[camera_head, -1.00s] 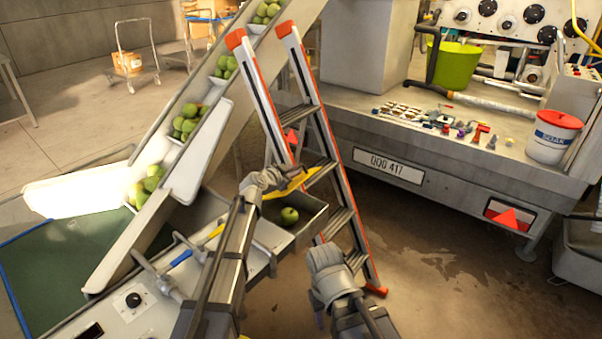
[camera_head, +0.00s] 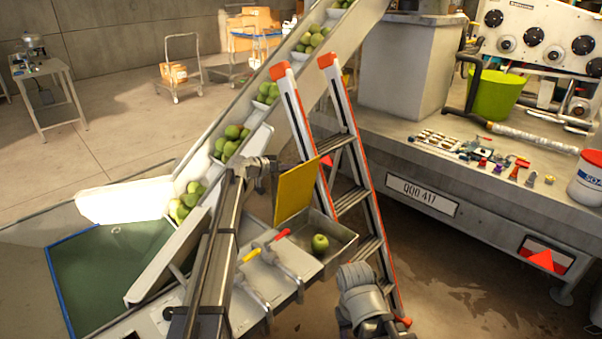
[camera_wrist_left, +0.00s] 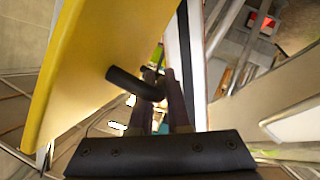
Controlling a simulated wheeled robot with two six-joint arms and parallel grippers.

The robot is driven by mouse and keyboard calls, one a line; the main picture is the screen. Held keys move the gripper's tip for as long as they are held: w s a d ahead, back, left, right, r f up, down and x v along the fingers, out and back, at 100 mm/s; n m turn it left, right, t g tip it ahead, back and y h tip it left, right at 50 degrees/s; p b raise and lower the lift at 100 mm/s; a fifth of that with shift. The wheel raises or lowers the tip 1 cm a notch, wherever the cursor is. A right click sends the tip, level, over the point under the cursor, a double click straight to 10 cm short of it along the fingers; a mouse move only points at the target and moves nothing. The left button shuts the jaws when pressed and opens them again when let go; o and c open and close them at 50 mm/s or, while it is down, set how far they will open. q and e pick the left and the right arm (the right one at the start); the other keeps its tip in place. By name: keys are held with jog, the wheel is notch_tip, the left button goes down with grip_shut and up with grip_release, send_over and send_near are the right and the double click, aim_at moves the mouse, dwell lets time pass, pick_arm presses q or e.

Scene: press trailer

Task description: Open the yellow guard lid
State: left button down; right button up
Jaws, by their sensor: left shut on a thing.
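The yellow guard lid (camera_head: 294,193) stands steeply raised at the back of the metal bin (camera_head: 341,255), left of the ladder. The bin is open and a green apple (camera_head: 320,243) shows in it. My left gripper (camera_head: 274,164) is at the lid's upper left edge. In the left wrist view the lid's yellow panel (camera_wrist_left: 90,65) fills the left side. A dark bar handle (camera_wrist_left: 128,84) sticks out from it, and my left gripper (camera_wrist_left: 163,95) is shut on this handle. My right gripper (camera_head: 358,278) is at the lower middle, away from the lid; its fingers are not clear.
An orange-and-grey stepladder (camera_head: 350,200) stands close right of the lid. Clamps with yellow and red handles (camera_head: 266,245) sit left of the bin. The apple conveyor (camera_head: 215,165) rises behind. The trailer bed (camera_head: 430,150) lies to the right.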

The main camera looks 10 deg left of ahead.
pick_arm(q)
jog(key=shift+w+a+f+n, duration=0.15)
jog(key=shift+w+a, duration=0.15)
jog(key=shift+a, duration=0.15)
jog(key=shift+w+a+r+n, duration=0.15)
jog(key=shift+w+a, duration=0.1)
jog(key=shift+a, duration=0.15)
jog(key=shift+f, duration=0.1)
jog(key=c, duration=1.2)
grip_release()
jog(key=shift+o, duration=0.2)
